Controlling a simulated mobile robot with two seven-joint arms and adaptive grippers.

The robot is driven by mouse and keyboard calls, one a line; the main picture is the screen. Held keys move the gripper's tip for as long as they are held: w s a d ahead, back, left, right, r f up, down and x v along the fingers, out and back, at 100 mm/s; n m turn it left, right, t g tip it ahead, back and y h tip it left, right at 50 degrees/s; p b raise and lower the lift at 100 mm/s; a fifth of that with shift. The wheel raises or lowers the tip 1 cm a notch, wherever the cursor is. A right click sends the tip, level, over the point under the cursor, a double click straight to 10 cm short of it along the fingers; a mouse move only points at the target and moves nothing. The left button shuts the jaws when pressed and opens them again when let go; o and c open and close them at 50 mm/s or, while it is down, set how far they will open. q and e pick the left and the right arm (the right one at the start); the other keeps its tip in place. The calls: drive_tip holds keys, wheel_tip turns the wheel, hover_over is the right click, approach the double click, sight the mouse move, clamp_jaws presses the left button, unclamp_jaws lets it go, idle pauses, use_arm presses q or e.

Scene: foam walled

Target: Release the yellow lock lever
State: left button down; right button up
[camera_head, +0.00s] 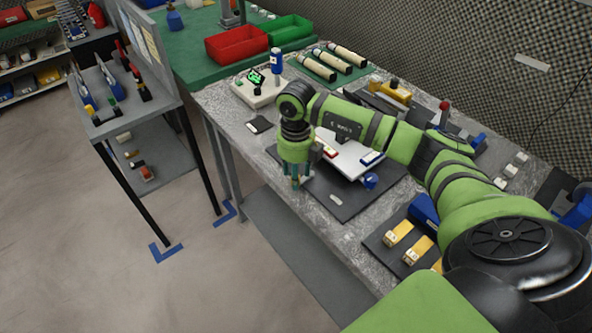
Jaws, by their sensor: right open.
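My right arm reaches in from the lower right. Its right gripper (296,183) points down at the left edge of a dark mat (345,206) on the workbench; it is open, with fingertips small and partly hidden. A white plate (352,158) on the mat carries a red-and-white piece (326,149) and a blue-and-white piece (372,158), with a blue knob (370,181) at its corner. No yellow lever is clearly seen at the gripper; the arm hides part of the plate. A yellow part (391,92) lies farther back, and I cannot tell whether it is the lock lever. My left gripper is not in view.
Yellow blocks (398,232) sit on a dark mat at the bench's near right. A white box with a green display (255,92) stands at the back left. Red (236,45) and green (288,33) bins are behind. Open floor lies left of the bench.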

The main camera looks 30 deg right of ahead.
drive_tip(key=shift+f, duration=0.45)
clamp_jaws()
drive_tip(key=shift+s+n, duration=0.1)
drive_tip(key=shift+n, duration=0.2)
